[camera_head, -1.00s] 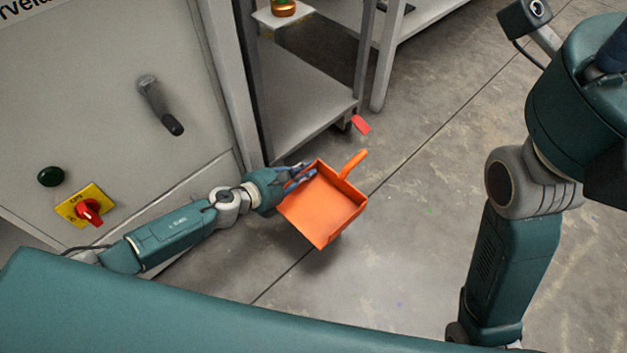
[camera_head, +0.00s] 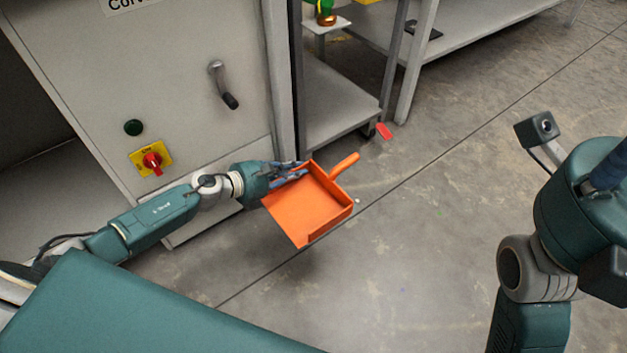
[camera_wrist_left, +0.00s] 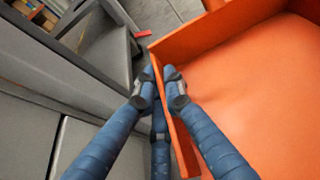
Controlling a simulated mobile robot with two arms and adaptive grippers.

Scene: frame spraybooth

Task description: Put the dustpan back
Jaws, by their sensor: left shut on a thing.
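The orange dustpan (camera_head: 306,208) is held above the floor in the head view, its handle pointing up and right. My left gripper (camera_head: 290,172) is shut on the dustpan's side wall, on its upper left edge. In the left wrist view the blue fingers (camera_wrist_left: 163,85) pinch that wall, and the dustpan (camera_wrist_left: 255,85) fills the right side. My right arm shows at the right of the head view, but its gripper is out of view.
A grey cabinet (camera_head: 185,70) with a handle and red-yellow switch stands behind my left arm. A grey shelf unit (camera_head: 338,95) stands beside it. A small red object (camera_head: 384,131) lies on the floor near the shelf. The floor (camera_head: 420,200) at centre right is open.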

